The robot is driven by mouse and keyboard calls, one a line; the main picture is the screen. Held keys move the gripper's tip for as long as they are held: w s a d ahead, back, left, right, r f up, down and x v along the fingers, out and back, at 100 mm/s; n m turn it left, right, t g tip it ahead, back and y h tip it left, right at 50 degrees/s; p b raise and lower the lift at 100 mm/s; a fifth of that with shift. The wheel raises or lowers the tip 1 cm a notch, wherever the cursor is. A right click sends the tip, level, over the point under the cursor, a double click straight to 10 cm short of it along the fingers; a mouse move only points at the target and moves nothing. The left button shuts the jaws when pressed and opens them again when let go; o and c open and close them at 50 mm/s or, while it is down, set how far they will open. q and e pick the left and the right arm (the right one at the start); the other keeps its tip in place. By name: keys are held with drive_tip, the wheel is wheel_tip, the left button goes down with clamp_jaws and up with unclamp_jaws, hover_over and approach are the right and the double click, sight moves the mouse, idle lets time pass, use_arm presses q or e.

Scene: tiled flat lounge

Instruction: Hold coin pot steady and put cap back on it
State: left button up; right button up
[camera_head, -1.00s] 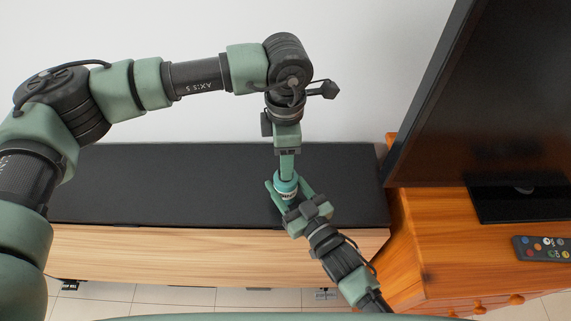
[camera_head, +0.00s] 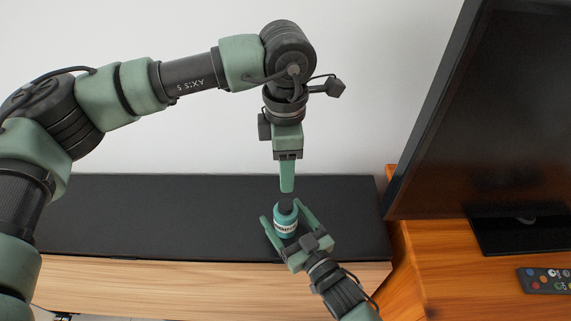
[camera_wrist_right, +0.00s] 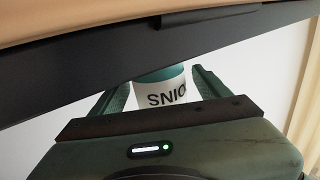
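The coin pot (camera_head: 286,224) is a small teal bottle with a white lettered label, upright on the black cabinet top. A dark piece that looks like its cap (camera_head: 286,203) sits on its top; how tightly it is seated I cannot tell. In the right wrist view the pot (camera_wrist_right: 162,92) shows between the fingers. My right gripper (camera_head: 281,212) has one finger on each side of the pot, with small gaps showing, so it looks open around it. My left gripper (camera_head: 287,188) points down just above the pot, apart from it, seen edge-on, so its opening is hidden.
The black cabinet top (camera_head: 150,212) is clear left of the pot. On the right, a large television (camera_head: 480,120) stands on a wooden cabinet (camera_head: 445,255) with a remote control (camera_head: 545,281). A white wall is behind.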

sight(292, 228)
drive_tip(key=shift+b+v, duration=0.4)
drive_tip(key=shift+v, duration=3.5)
